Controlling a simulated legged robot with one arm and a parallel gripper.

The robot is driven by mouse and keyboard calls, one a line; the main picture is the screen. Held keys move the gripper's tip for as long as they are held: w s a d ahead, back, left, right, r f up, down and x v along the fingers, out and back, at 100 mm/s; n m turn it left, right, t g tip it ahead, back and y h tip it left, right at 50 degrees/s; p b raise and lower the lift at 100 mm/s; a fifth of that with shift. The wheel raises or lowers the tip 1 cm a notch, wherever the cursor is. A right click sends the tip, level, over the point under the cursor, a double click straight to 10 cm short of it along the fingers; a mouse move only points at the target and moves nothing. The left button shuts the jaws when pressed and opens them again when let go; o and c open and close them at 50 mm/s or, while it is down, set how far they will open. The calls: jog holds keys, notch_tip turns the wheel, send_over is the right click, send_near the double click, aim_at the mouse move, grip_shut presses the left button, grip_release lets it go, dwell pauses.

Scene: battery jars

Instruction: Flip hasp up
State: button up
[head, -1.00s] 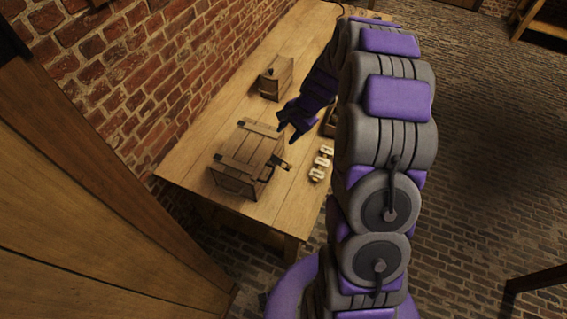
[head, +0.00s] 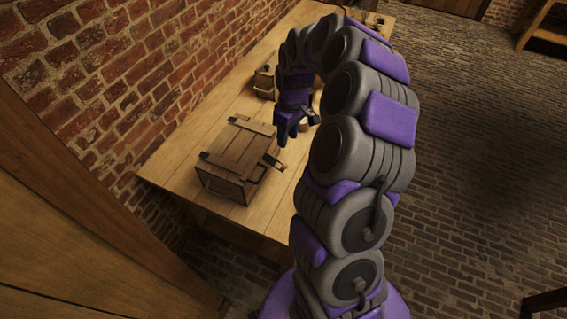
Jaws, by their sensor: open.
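A wooden crate (head: 226,188) with a slatted lid stands near the front end of the workbench, its lid down. A small hasp (head: 274,163) sticks out from the crate's right side. It is small in the picture, so its exact angle is hard to tell. My gripper (head: 287,142) points down behind and slightly right of the crate in the picture, with its fingers apart and nothing between them. It appears just beyond the hasp; I cannot tell the exact gap.
The wooden workbench (head: 185,160) runs along a brick wall (head: 110,80). A smaller wooden box (head: 264,82) stands farther back, partly hidden by my arm. A wooden panel (head: 80,230) fills the lower left. Bare bench lies in front of the crate.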

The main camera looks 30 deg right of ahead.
aim_at(285, 165)
jog(key=f, duration=0.3)
jog(key=f+b, duration=0.1)
jog(key=f, duration=0.7)
jog(key=shift+s+a, duration=0.25)
jog(key=shift+a, duration=0.05)
jog(key=shift+a+f, duration=0.2)
jog(key=shift+f, duration=0.55)
jog(key=shift+d, duration=0.1)
grip_shut()
